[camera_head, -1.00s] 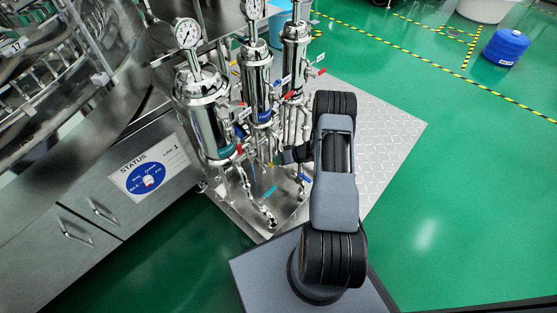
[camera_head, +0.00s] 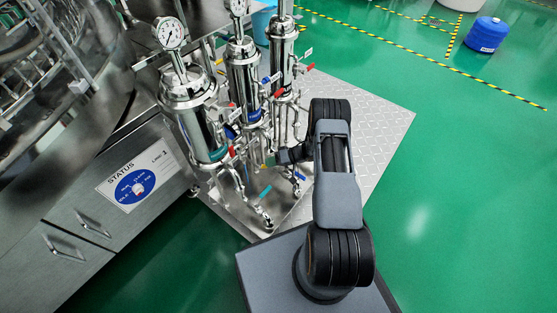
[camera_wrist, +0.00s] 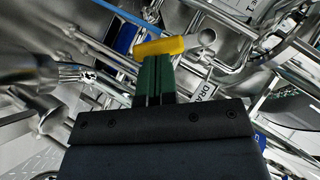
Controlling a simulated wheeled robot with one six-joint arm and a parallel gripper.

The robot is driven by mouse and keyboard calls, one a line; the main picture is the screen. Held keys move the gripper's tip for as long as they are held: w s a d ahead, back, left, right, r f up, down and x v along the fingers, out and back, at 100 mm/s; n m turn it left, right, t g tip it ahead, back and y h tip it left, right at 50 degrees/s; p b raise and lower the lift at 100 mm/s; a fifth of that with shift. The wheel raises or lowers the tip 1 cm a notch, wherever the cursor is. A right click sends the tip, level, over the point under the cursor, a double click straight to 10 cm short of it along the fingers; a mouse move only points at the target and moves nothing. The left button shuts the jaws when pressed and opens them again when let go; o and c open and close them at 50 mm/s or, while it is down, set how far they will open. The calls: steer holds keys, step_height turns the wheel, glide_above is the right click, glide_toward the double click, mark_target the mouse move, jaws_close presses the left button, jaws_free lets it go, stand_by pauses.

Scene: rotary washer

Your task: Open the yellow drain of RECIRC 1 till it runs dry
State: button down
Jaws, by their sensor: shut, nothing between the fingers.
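The yellow drain handle (camera_wrist: 160,47) is a flat lever lying almost level across the picture in the wrist view. My gripper (camera_wrist: 156,62) has green fingers closed together, with nothing between them. Their tips are right at the lever's near side; whether they touch it I cannot tell. In the head view my gripper (camera_head: 276,158) is low among the pipes behind the front filter housing (camera_head: 194,120), and the lever is mostly hidden there. A tag reading "DRA…" (camera_wrist: 207,95) hangs right of the fingers. Any flow from the drain is not visible.
Two more steel housings, a middle one (camera_head: 243,80) and a far one (camera_head: 281,55), stand close behind with red and blue levers. A teal lever (camera_head: 265,191) and a blue lever (camera_head: 299,178) sit low by the pipes.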

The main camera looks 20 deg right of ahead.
steer(key=shift+s+a+f, duration=0.1)
steer(key=shift+a+f, duration=0.2)
steer(key=shift+f, duration=0.35)
stand_by(0.4)
